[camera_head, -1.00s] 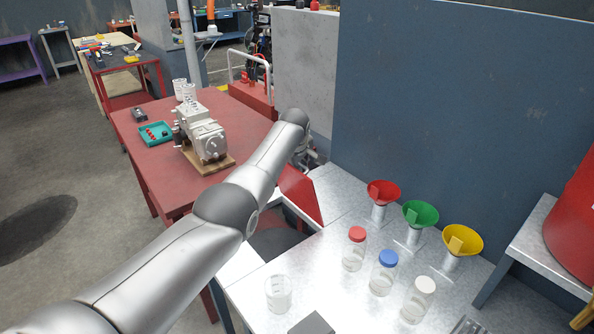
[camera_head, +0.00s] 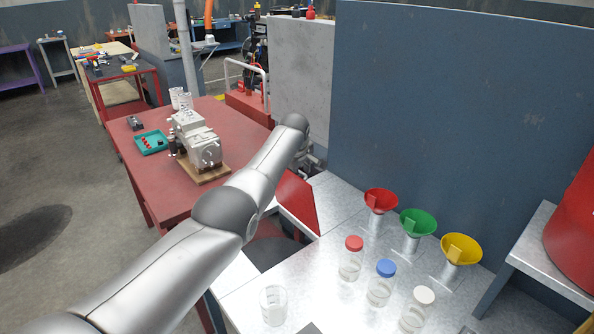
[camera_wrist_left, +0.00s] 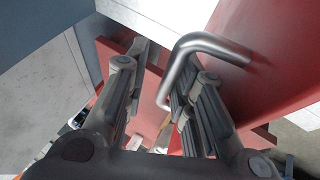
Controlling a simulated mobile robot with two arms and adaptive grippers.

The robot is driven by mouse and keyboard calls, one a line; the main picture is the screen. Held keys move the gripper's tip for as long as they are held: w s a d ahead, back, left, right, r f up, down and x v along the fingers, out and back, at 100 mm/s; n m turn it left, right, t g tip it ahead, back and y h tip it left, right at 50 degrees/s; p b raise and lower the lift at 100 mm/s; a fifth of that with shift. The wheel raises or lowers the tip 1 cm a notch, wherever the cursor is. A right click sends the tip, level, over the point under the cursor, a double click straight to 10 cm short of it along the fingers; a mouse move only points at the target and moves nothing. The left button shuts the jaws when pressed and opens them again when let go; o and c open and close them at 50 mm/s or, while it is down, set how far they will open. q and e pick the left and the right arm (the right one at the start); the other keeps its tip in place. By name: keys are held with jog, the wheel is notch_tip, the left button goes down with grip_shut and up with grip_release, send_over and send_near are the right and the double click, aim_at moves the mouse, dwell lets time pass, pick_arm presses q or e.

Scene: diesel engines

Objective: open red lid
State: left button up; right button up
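A red panel (camera_head: 297,203), which looks like the red lid, stands tilted beside the metal worktop in the head view. In the left wrist view a red surface (camera_wrist_left: 270,45) carries a bent metal bar handle (camera_wrist_left: 205,42). My left gripper (camera_head: 311,166) is at the end of the arm near the panel, mostly hidden behind my wrist. In the wrist view its two fingers (camera_wrist_left: 158,100) are apart, with the handle's end between them, closer to the right finger. I cannot tell whether they touch it. My right gripper is out of view.
A jar with a red cap (camera_head: 350,260) stands on the worktop beside blue-capped (camera_head: 381,285) and white-capped jars. Red, green and yellow funnels stand behind them. A clear beaker (camera_head: 273,305) is at the front. A red table (camera_head: 150,185) holds an engine part. A blue-grey partition (camera_head: 450,120) rises behind.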

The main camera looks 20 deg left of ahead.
pick_arm(q)
jog(key=shift+s+f, duration=0.2)
jog(key=shift+f, duration=0.1)
jog(key=shift+r, duration=0.1)
jog(key=shift+s+r, duration=0.15)
jog(key=shift+r, duration=0.3)
jog(key=v, duration=1.1)
jog(key=shift+r, duration=0.15)
